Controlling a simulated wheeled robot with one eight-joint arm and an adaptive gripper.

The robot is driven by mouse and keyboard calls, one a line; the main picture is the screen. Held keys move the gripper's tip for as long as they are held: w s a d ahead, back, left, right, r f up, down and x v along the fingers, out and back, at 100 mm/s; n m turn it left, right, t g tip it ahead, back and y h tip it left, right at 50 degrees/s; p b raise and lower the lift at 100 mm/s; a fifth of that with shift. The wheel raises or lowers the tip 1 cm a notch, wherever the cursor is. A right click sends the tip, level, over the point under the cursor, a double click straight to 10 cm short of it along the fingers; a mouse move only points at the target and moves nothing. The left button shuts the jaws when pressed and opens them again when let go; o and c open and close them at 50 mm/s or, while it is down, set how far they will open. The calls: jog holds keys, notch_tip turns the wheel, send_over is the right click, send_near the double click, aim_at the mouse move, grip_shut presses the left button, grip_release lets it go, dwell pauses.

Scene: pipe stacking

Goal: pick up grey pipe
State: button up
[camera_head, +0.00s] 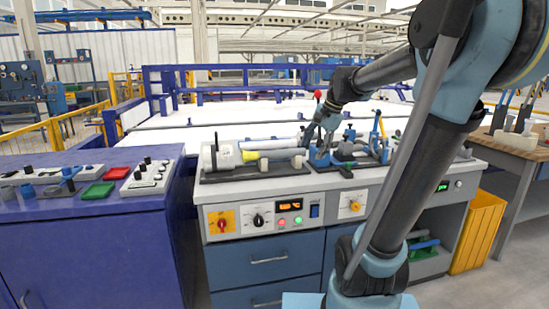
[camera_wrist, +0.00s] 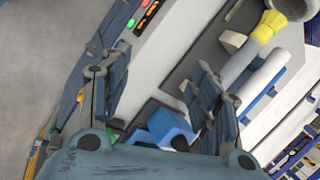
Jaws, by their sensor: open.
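A grey pipe (camera_head: 281,154) lies along the top of the workbench, with its left end at a yellow piece (camera_head: 249,156). In the wrist view the grey pipe (camera_wrist: 238,64) runs down from the yellow piece (camera_wrist: 264,29) and is partly hidden behind the right finger. My gripper (camera_head: 318,141) is above the bench near the pipe's right end. In the wrist view its two fingers are spread, with nothing held between them (camera_wrist: 157,68). I cannot tell whether a finger touches the pipe.
A blue clamp block (camera_wrist: 170,124) is close below the fingers. A paler pipe (camera_head: 268,144) lies behind the grey one. A white round housing (camera_head: 221,156) stands at the left. A red-knobbed lever (camera_head: 318,95) and a blue lever tool (camera_head: 379,128) rise close to my gripper.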

jog(key=w+a+r+m+y, duration=0.1)
jog(key=w+a+r+m, duration=0.15)
jog(key=w, duration=0.35)
jog(key=w+a+r+m+y, duration=0.1)
jog(key=w+a+r+m, duration=0.2)
jog(key=w, duration=0.4)
send_near(277, 151)
jog(key=shift+n, duration=0.45)
jog(key=x, duration=0.5)
jog(key=shift+w+d+f, duration=0.1)
jog(key=shift+f, duration=0.1)
jog(key=shift+x, duration=2.55)
jog(key=shift+w+r, duration=0.1)
jog(key=shift+r, duration=0.05)
jog(key=c, duration=1.3)
jog(key=shift+r, duration=0.1)
